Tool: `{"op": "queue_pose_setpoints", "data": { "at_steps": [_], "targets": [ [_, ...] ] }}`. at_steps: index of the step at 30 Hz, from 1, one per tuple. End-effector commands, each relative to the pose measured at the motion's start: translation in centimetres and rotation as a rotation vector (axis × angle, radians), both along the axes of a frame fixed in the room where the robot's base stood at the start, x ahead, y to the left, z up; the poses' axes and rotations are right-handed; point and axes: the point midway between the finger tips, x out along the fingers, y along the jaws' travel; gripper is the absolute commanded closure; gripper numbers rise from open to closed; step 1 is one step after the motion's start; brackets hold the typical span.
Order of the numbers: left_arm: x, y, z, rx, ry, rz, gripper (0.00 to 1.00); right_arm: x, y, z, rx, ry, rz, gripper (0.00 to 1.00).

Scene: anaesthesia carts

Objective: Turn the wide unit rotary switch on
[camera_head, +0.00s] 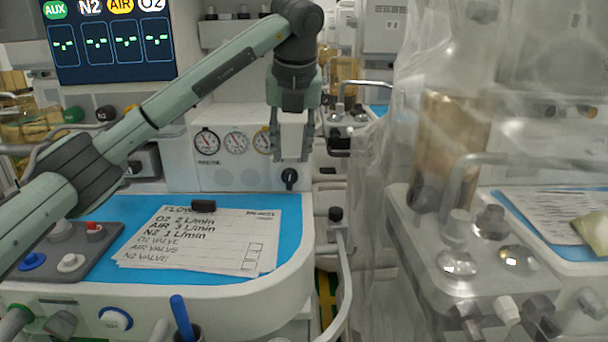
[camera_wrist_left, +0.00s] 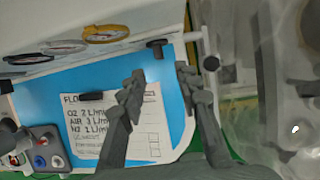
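A black rotary switch (camera_head: 289,178) sits on the white front panel of the wide unit, right of the gauges in the head view. It also shows as a dark knob in the left wrist view (camera_wrist_left: 157,45). My left gripper (camera_head: 290,154) points down just above the switch in the head view, its fingers apart with nothing between them. In the left wrist view the fingers (camera_wrist_left: 160,73) are spread, with the switch beyond the gap between their tips. My right gripper is in neither view.
Several round gauges (camera_head: 236,142) line the panel. A paper note (camera_head: 200,238) with a black clip lies on the blue worktop (camera_head: 290,215). A grey control box (camera_head: 70,262) is at left. A plastic-draped cart (camera_head: 395,175) stands at right. A metal rail (camera_head: 346,285) runs along the worktop's right side.

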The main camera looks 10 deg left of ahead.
Motion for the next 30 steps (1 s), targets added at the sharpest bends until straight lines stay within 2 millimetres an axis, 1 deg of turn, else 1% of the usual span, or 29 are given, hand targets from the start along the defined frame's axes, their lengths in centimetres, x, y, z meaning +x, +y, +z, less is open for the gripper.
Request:
{"op": "queue_pose_setpoints", "data": {
  "at_steps": [4, 6, 9, 15, 19, 26, 30],
  "targets": [
    [0.5, 0.3, -1.5, -0.001, 0.003, 0.002, 0.67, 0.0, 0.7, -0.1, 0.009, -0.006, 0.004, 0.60],
    [0.9, 0.4, -2.6, 0.000, 0.003, 0.002, 0.67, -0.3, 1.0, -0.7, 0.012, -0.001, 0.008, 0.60],
    [1.5, 0.6, -4.1, -0.001, 0.004, 0.000, 0.67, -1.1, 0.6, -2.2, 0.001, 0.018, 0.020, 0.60],
    [2.5, 0.9, -6.4, -0.002, 0.002, 0.001, 0.67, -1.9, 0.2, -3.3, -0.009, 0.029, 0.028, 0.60],
    [2.7, 1.0, -7.0, 0.000, 0.001, 0.000, 0.67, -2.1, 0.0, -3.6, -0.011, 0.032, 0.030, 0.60],
    [2.8, 1.0, -7.0, 0.000, 0.000, 0.000, 0.67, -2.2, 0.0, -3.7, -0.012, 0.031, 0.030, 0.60],
    [2.8, 1.0, -7.0, 0.000, 0.000, -0.001, 0.83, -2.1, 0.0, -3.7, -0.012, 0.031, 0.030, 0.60]
  ]
}}
